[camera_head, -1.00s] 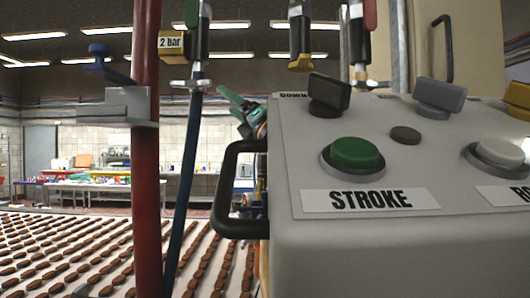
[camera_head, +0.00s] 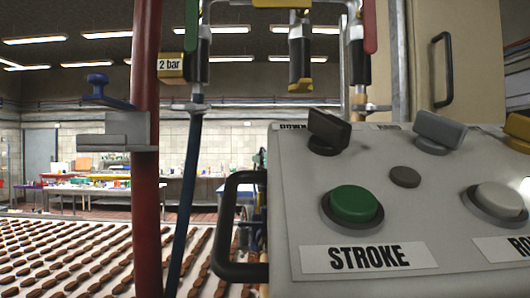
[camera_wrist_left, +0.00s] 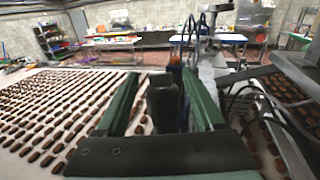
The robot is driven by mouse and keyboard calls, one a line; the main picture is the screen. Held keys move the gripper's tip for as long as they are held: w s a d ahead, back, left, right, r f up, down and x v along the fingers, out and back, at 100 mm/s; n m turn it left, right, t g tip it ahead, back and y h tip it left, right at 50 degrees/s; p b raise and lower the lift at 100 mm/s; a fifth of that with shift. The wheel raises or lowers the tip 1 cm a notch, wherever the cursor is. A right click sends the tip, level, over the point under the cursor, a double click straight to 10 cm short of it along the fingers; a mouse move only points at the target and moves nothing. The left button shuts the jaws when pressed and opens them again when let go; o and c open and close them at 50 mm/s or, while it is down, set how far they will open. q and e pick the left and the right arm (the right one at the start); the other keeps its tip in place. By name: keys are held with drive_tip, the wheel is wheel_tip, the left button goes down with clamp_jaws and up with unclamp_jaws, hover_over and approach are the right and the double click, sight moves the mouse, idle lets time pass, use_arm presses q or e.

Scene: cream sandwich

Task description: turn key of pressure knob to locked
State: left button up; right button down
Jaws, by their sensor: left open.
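My left gripper (camera_wrist_left: 158,78) shows in the left wrist view with its two green fingers apart. A dark upright knob-like part (camera_wrist_left: 163,103) stands between the fingers; I cannot tell whether they touch it or whether it is the pressure knob. A small orange-brown part (camera_wrist_left: 175,72) shows just beyond it. In the head view the left gripper is hidden behind the control panel, apart perhaps from a sliver at its left edge. No key can be made out clearly. A yellow block marked "2 bar" (camera_head: 171,67) sits beside the pipes at upper left. My right gripper is in neither view.
The grey control panel (camera_head: 450,255) with a green STROKE button (camera_head: 352,203) and switches fills the right. A black handle (camera_head: 228,225) juts from its left side. A red post (camera_head: 147,200) stands at left. Rows of brown biscuits (camera_head: 60,255) cover the conveyor.

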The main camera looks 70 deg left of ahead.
use_arm(q)
drive_tip(key=shift+w+a+p, duration=0.15)
drive_tip(key=shift+a+p, duration=0.3)
drive_tip(key=shift+a, duration=1)
drive_tip(key=shift+c, duration=0.2)
clamp_jaws()
